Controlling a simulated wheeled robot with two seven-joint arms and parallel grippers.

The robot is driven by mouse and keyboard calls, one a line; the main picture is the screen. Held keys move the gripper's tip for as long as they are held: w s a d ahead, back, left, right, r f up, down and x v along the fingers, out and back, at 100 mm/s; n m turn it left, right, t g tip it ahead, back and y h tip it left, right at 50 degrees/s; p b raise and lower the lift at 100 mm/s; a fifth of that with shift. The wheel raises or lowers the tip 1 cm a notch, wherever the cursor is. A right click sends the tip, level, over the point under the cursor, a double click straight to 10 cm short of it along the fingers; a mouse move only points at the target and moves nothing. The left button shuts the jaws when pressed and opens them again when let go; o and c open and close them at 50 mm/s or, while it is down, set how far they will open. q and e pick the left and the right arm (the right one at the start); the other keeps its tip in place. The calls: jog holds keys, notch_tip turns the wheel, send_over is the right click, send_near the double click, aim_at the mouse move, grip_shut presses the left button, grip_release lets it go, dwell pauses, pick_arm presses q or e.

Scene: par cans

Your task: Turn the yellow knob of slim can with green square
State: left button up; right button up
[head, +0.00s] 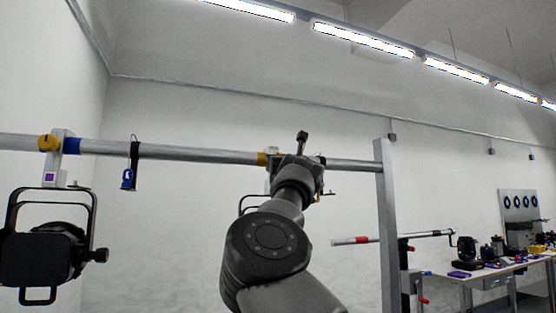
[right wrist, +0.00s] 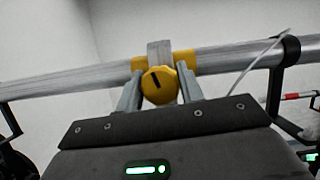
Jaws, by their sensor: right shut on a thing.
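A yellow knob (right wrist: 160,86) with a dark slot sits on a clamp on the metal bar (right wrist: 75,81). My right gripper (right wrist: 159,80) has a finger on each side of the knob and is shut on it. In the head view my right arm reaches up to the bar and hides this knob; yellow tape (head: 262,158) shows beside the gripper. A thin black yoke (head: 246,204) shows partly behind my arm. The lamp's body and any green square are hidden. My left gripper is not in view.
A black par can (head: 42,256) with a purple square (head: 49,177) and its own yellow knob (head: 45,143) hangs at left. A grey post (head: 386,225) and a cluttered table (head: 505,268) stand at right.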

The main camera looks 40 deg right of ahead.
jog(key=o, duration=1)
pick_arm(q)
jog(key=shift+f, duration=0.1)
pick_arm(e)
jog(key=shift+s+f+b, duration=0.25)
jog(key=shift+b, duration=0.1)
pick_arm(q)
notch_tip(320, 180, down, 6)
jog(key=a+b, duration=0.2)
jog(key=b, duration=0.3)
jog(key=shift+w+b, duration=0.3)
pick_arm(e)
jog(key=v, duration=1)
jog(key=shift+s, duration=0.1)
